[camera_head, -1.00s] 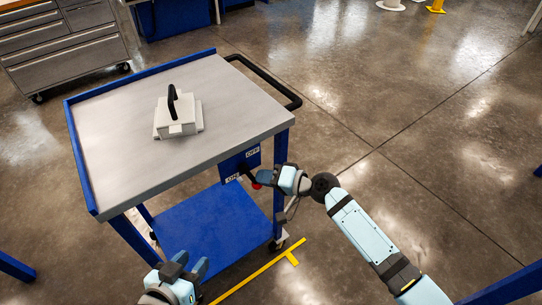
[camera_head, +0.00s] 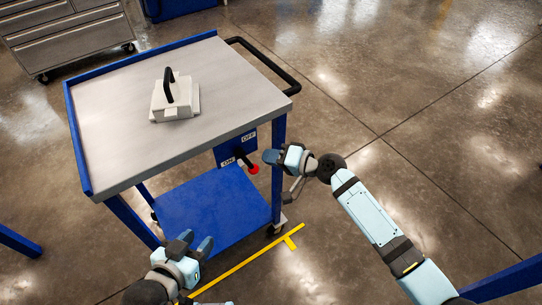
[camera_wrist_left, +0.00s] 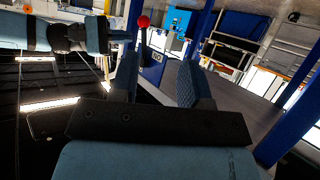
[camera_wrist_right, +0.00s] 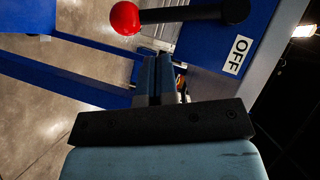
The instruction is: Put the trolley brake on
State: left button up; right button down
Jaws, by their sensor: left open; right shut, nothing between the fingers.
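The trolley (camera_head: 205,85) has a blue panel (camera_head: 223,150) below its grey top. The panel carries an ON label (camera_head: 228,162) and an OFF label (camera_head: 249,136). A black brake lever with a red knob (camera_head: 253,169) sticks out from it; I cannot tell its exact setting. The knob also shows in the left wrist view (camera_wrist_left: 143,21) and the right wrist view (camera_wrist_right: 125,18). My right gripper (camera_head: 268,157) is shut and empty, close to the right of the knob, apparently not touching it. My left gripper (camera_head: 196,242) is open and empty, low in front of the trolley.
A light box with a black handle (camera_head: 175,102) stands on the trolley top. A black push handle (camera_head: 275,68) is at its right end. A yellow floor line (camera_head: 250,262) runs before the trolley. Grey drawers (camera_head: 70,40) stand at the back left. Floor at right is open.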

pick_arm(q)
jog(key=shift+d+f+p, duration=0.15)
jog(key=shift+d+p, duration=0.1)
jog(key=shift+p, duration=0.25)
pick_arm(e)
jog(key=v, duration=1)
jog(key=shift+w+d, duration=0.2)
jog(key=shift+d, duration=0.25)
jog(key=shift+f, duration=0.1)
